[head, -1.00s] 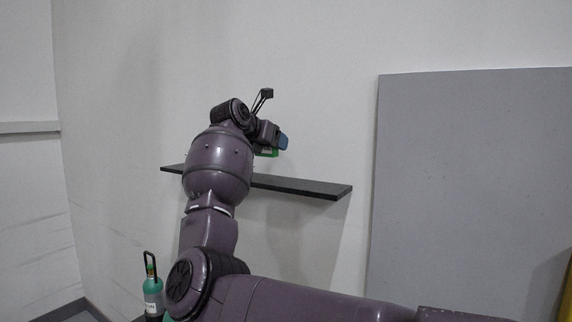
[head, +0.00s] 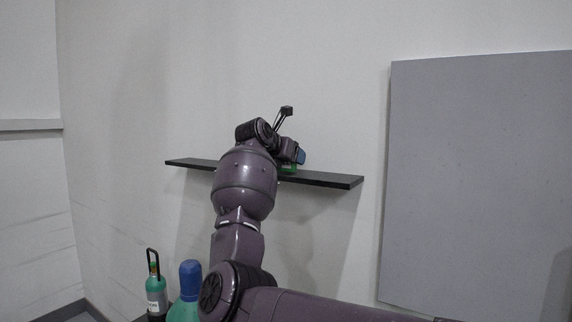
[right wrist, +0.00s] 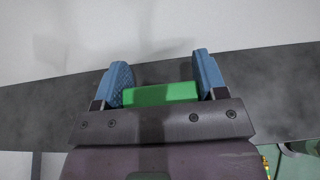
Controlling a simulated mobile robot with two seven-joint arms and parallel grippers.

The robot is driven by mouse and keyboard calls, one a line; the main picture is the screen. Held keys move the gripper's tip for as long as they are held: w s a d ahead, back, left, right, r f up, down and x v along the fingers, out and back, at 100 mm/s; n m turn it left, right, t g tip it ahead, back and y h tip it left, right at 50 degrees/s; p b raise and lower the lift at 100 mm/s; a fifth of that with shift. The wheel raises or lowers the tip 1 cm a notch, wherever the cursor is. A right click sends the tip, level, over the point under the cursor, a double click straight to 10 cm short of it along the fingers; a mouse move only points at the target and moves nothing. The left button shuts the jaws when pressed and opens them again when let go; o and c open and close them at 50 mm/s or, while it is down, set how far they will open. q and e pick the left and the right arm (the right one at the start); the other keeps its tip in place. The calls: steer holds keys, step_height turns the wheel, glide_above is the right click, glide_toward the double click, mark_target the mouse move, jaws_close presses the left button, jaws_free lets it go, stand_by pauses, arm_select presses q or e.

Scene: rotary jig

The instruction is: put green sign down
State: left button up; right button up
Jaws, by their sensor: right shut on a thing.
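The green sign (head: 289,170) is small and mostly hidden by my right gripper (head: 298,157) in the head view. In the right wrist view the sign (right wrist: 160,95) shows as a green block between the two blue fingers of my right gripper (right wrist: 162,80), which is shut on it. The sign is at the black wall shelf (head: 330,180), seen in the right wrist view as a dark strip (right wrist: 275,85) behind the fingers. I cannot tell whether the sign touches the shelf top. My left gripper is not in view.
The shelf is bare on both sides of my right arm. A grey panel (head: 480,180) stands on the right. A green bottle with a black handle (head: 155,290) and a blue-capped cylinder (head: 190,280) stand low on the left.

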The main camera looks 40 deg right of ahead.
steer(key=shift+w+d, duration=0.1)
steer(key=shift+d, duration=0.1)
steer(key=shift+f, duration=0.1)
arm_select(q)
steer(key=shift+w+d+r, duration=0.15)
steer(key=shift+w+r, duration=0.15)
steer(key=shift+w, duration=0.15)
arm_select(e)
steer(key=o, duration=0.9)
steer(key=shift+f, duration=0.1)
steer(key=shift+o, duration=0.2)
steer(key=shift+r, duration=0.25)
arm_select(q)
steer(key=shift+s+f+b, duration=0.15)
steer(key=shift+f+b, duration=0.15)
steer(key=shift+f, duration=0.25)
arm_select(e)
steer(key=v, duration=1.2)
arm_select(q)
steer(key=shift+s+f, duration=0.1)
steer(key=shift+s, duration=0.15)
arm_select(e)
steer(key=shift+f, duration=0.2)
